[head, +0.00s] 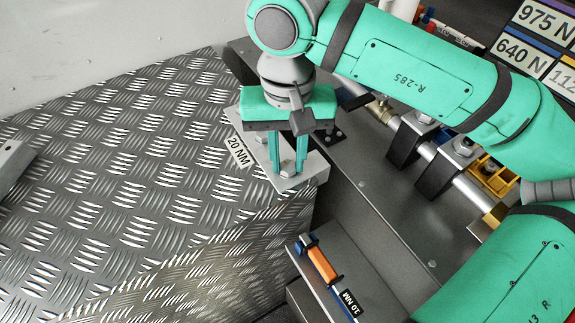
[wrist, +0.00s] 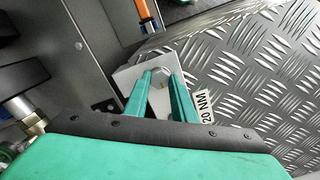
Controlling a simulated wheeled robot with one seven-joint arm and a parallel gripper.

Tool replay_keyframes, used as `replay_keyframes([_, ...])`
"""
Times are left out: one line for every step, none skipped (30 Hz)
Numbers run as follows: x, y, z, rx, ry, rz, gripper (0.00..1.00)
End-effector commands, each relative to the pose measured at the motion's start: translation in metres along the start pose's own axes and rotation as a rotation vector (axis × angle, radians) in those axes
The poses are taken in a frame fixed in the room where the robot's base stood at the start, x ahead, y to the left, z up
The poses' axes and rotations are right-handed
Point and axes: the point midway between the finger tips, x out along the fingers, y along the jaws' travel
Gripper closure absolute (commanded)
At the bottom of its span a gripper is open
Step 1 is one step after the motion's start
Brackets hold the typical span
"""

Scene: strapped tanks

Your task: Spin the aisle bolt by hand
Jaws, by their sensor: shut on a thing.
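The aisle bolt (head: 288,168) stands on a pale metal bracket (head: 312,168) labelled 20 NM, at the edge of the treadplate. My gripper (head: 286,160) reaches down from above, with its green fingers on either side of the bolt head. In the wrist view, the fingers of my gripper (wrist: 160,80) close around the grey bolt head (wrist: 161,73). The fingers partly hide the bolt, and its lower part is hard to make out.
Diamond treadplate (head: 120,170) fills the left. An orange and blue torque wrench (head: 322,264) lies on a lower ledge, beside a 10 NM label. Black straps (head: 436,176) with bolts and a pipe stand at the right, near a yellow bracket (head: 496,178).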

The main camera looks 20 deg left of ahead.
Motion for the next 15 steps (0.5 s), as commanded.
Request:
replay_keyframes([0.0, -0.001, 0.0004, -0.056, -0.001, -0.003, 1.0])
replay_keyframes([0.0, -0.0009, 0.0004, -0.091, -0.001, -0.002, 1.0])
replay_keyframes([0.0, -0.001, 0.0003, -0.132, -0.001, -0.002, 1.0])
replay_keyframes([0.0001, -0.0011, 0.0003, -0.158, -0.001, -0.003, 1.0])
replay_keyframes([0.0001, -0.001, 0.0004, -0.181, -0.001, -0.002, 1.0])
replay_keyframes([0.0, -0.0008, 0.0004, -0.205, -0.001, -0.001, 1.0])
replay_keyframes([-0.0001, -0.0006, 0.0005, -0.216, -0.001, -0.001, 1.0])
replay_keyframes([-0.0002, -0.0005, 0.0005, -0.225, -0.001, 0.0, 1.0])
replay_keyframes([-0.0003, -0.0004, 0.0005, -0.232, -0.001, 0.0, 1.0])
replay_keyframes([-0.0003, -0.0004, 0.0005, -0.233, -0.001, 0.0, 1.0])
replay_keyframes([-0.0003, -0.0004, 0.0005, -0.233, -0.001, 0.0, 1.0])
replay_keyframes([-0.0003, -0.0003, 0.0005, -0.233, -0.001, 0.0, 1.0])
replay_keyframes([-0.0003, -0.0003, 0.0005, -0.232, -0.001, 0.0, 1.0])
replay_keyframes([-0.0003, -0.0003, 0.0005, -0.232, -0.001, 0.0, 1.0])
replay_keyframes([-0.0003, -0.0003, 0.0005, -0.232, -0.001, 0.0, 1.0])
